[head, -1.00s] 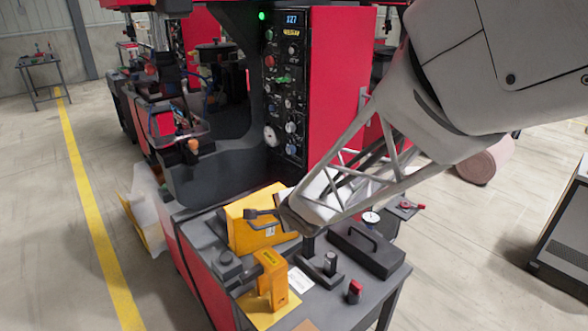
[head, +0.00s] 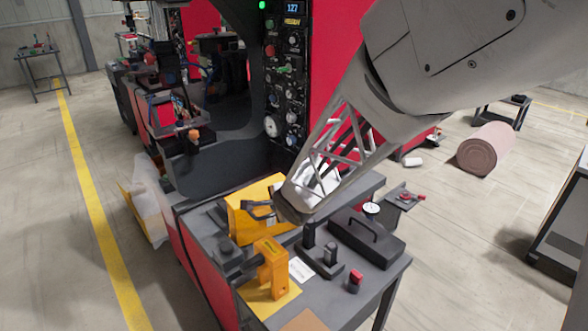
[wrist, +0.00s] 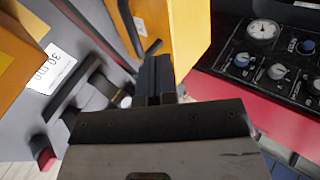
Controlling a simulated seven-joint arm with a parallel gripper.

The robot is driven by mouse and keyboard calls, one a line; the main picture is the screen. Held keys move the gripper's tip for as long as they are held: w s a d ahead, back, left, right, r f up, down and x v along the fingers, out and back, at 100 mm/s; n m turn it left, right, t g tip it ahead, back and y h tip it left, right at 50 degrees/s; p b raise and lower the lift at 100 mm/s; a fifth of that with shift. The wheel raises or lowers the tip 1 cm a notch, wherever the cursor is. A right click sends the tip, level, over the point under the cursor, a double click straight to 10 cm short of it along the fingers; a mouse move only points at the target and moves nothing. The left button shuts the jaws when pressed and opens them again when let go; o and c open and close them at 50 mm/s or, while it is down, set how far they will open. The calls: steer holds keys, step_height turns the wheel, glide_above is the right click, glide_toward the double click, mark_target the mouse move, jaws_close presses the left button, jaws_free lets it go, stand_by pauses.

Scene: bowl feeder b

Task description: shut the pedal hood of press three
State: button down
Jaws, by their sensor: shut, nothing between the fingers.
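A yellow box-like housing (head: 238,222), likely the pedal hood, stands on the grey bench at the foot of the press. I cannot tell how far open it is. My gripper (wrist: 155,65) is shut and empty. In the head view its end is beside the housing's upper right, partly hidden by my arm. In the wrist view the housing's yellow face (wrist: 185,30) is just beyond the fingertips. A dark curved bar (wrist: 134,30) lies close to the fingers; contact is unclear.
A smaller yellow block (head: 271,265) stands in front on the bench. A black case with a handle (head: 372,248), a dark upright knob block (head: 327,258) and a red-topped knob (head: 355,280) are to the right. The press's control panel (head: 283,85) rises behind.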

mark_target(266, 216)
steer(key=shift+x, duration=2.75)
steer(key=shift+f, duration=0.1)
steer(key=shift+w+a, duration=0.1)
steer(key=shift+w, duration=0.05)
